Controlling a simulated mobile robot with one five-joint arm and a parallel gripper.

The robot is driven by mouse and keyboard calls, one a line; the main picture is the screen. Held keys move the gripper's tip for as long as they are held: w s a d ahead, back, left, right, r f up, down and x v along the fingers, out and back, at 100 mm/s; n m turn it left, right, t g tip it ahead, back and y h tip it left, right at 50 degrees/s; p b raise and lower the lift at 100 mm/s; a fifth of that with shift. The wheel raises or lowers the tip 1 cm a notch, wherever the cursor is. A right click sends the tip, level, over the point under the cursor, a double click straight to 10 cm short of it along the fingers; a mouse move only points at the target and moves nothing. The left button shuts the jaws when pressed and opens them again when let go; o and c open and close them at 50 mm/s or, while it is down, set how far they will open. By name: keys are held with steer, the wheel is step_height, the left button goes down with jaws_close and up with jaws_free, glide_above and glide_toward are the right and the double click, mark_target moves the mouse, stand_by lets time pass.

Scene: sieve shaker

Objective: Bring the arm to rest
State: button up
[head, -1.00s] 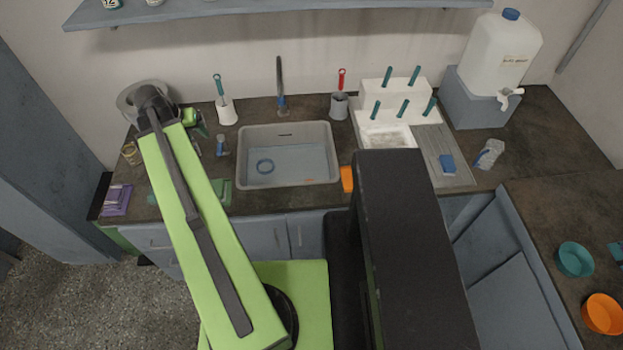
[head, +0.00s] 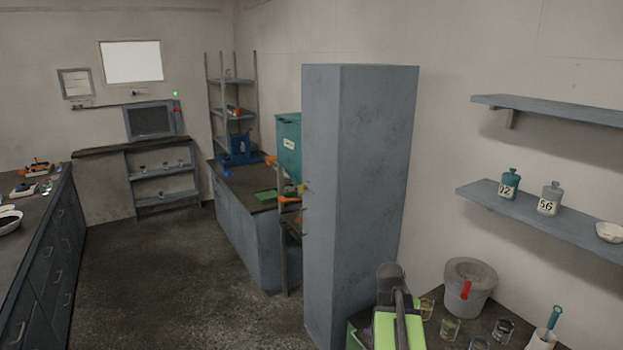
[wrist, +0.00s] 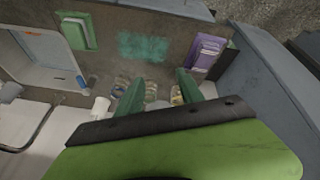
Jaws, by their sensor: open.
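My gripper (wrist: 159,90) shows in the wrist view with its two green fingers apart. I see nothing held between them. Glass jars (wrist: 150,92) stand on the counter beyond and partly behind the fingers; the view is too small to tell whether any touches. In the head view only the green and dark links of my arm show at the bottom, beside the tall grey cabinet (head: 360,190). The gripper itself is hidden there.
In the wrist view a purple stack (wrist: 206,52), a teal patch (wrist: 143,46) and a green block (wrist: 78,31) lie on the counter near the sink (wrist: 38,48). In the head view a lidded bucket (head: 470,287) stands right of my arm. Open floor (head: 150,270) lies left.

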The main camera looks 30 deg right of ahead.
steer(key=w+a+f+n+y+b, duration=0.15)
steer(key=w+a, duration=0.25)
steer(key=a, duration=0.5)
steer(key=w+a+f+n+t, duration=0.1)
steer(key=w+a+n, duration=0.25)
steer(key=a, duration=0.65)
steer(key=w+a+f+n+y+b, duration=0.15)
steer(key=w+a, duration=0.25)
steer(key=a, duration=0.5)
steer(key=s+a+n, duration=0.2)
steer(key=a+n, duration=0.1)
steer(key=a, duration=0.4)
steer(key=s+a+f+n+g+y, duration=0.1)
steer(key=s+a+n, duration=0.1)
steer(key=a, duration=0.6)
steer(key=shift+s+f+n+y, duration=0.15)
steer(key=shift+n+y, duration=0.15)
steer(key=shift+n, duration=0.25)
steer(key=shift+c, duration=0.8)
